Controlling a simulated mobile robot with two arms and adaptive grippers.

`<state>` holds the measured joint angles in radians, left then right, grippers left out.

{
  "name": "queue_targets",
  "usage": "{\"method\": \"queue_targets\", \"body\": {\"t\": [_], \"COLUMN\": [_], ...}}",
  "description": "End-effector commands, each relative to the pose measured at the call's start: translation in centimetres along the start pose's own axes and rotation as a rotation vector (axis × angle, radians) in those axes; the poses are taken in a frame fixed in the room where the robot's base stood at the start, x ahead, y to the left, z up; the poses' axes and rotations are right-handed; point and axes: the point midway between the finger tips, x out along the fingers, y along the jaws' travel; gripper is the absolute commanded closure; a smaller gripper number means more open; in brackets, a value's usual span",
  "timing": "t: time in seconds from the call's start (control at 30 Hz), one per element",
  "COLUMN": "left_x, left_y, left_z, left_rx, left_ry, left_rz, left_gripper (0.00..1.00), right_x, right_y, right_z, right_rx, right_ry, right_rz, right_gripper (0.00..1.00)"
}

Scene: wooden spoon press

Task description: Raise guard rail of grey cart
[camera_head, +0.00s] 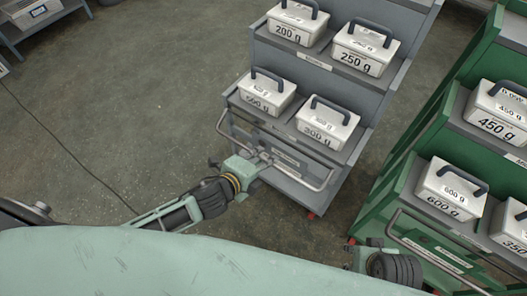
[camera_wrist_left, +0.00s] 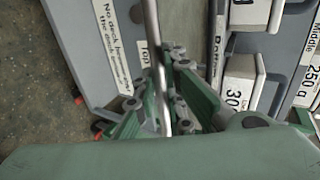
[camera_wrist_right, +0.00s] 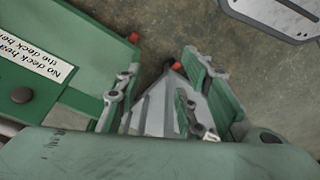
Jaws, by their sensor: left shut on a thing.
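The grey cart (camera_head: 345,85) stands at the centre of the head view. Its guard rail (camera_head: 312,186) is a bent metal bar across the near front, below the lower shelf's boxes. My left gripper (camera_head: 262,157) is shut on the rail near its middle. In the left wrist view the rail (camera_wrist_left: 155,50) runs between the fingers of the left gripper (camera_wrist_left: 165,100). My right gripper (camera_head: 362,256) is low beside the green cart, largely hidden in the head view. In the right wrist view the right gripper (camera_wrist_right: 165,95) has its fingers apart, with nothing held.
The grey cart carries weight boxes, among them the 250 g box (camera_head: 362,50) and 300 g box (camera_head: 327,125). A green cart (camera_head: 405,195) with more boxes stands close on the right. Open floor (camera_head: 130,100) lies to the left.

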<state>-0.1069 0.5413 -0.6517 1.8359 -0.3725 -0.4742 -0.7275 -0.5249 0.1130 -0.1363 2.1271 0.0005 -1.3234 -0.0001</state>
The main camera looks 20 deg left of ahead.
Motion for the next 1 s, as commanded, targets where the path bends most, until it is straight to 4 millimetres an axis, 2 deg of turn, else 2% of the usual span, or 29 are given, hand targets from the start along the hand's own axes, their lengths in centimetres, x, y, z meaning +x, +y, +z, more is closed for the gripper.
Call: {"method": "queue_targets", "body": {"t": [0.7, 1.0], "left_x": [-1.2, -1.4], "left_y": [-0.4, -0.6], "left_z": [-0.1, -0.1], "left_rx": [0.000, 0.000], "left_ry": [0.001, 0.001], "left_rz": [0.009, 0.008], "left_gripper": [0.99, 0.99], "right_x": [4.5, 5.3], "right_y": [-0.2, -0.3], "right_z": [1.7, 2.1], "right_rx": [-0.003, -0.004], "right_ry": [-0.027, -0.031], "right_rz": [-0.004, -0.004], "right_gripper": [0.65, 0.65]}}
